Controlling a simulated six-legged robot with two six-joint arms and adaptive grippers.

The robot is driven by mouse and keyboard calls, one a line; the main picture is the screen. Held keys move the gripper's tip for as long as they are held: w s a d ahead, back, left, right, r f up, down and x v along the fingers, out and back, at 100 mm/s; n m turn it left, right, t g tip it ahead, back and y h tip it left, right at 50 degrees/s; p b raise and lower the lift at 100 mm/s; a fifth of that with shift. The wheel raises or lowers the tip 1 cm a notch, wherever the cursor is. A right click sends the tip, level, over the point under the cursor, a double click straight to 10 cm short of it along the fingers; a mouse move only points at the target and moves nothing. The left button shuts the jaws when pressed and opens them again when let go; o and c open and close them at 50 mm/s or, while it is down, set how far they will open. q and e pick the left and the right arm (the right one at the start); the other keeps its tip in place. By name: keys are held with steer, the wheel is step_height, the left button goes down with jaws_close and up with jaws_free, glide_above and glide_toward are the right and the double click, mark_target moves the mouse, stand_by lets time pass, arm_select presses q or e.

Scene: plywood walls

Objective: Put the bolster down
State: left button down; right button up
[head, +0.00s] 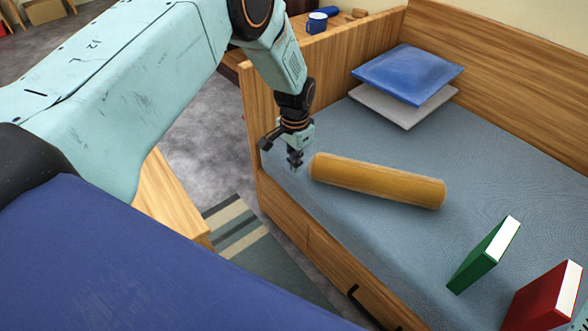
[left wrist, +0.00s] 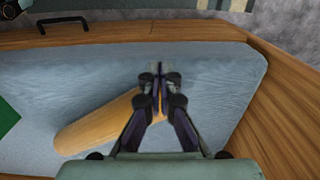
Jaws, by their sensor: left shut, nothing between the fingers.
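The bolster (head: 377,181) is a mustard-yellow cylinder lying on its side on the blue-grey mattress (head: 350,130) of the wooden bed. In the left wrist view the bolster (left wrist: 95,128) lies below and left of the fingers, its near end partly hidden by them. My left gripper (head: 295,162) points down just left of the bolster's left end in the head view. Its fingers (left wrist: 158,72) are shut together and empty. I cannot tell whether they touch the bolster.
A blue cushion (head: 408,72) lies over a grey one (head: 404,104) at the far end. A green book (head: 484,256) and a red book (head: 545,300) stand on the mattress at lower right. A wooden end panel (head: 330,50) rises behind my left gripper.

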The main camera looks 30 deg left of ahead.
mark_target(376, 180)
arm_select(q)
steer(key=s+d+m+y+p, duration=0.2)
steer(key=s+d+p, duration=0.3)
steer(key=d+p, duration=0.45)
steer(key=w+d+n+t+h+p, duration=0.1)
steer(key=w+d+n+t+p, duration=0.3)
steer(key=d+n, duration=0.75)
steer(key=shift+m+g, duration=0.4)
steer(key=shift+m, duration=0.35)
steer(key=b+x, duration=0.3)
steer(key=b, duration=0.2)
steer(key=d+b+x, duration=0.1)
steer(key=b+x, duration=0.2)
steer(key=b, duration=0.3)
steer(key=b+x, duration=0.3)
steer(key=b, duration=0.2)
steer(key=shift+w+d+f+b, duration=0.15)
steer(key=shift+w+d+b, duration=0.15)
steer(key=shift+w+d, duration=0.1)
steer(key=shift+w+a+f+b, duration=0.1)
steer(key=shift+w+f+b, duration=0.2)
steer(key=shift+b, duration=0.4)
steer(key=shift+w+a+r+b, duration=0.1)
steer(key=shift+w+a+b, duration=0.2)
steer(key=shift+w, duration=0.55)
steer(key=shift+w+a+r+b, duration=0.15)
steer(key=shift+w+a, duration=0.1)
steer(key=shift+w, duration=0.55)
steer(key=shift+f, duration=0.1)
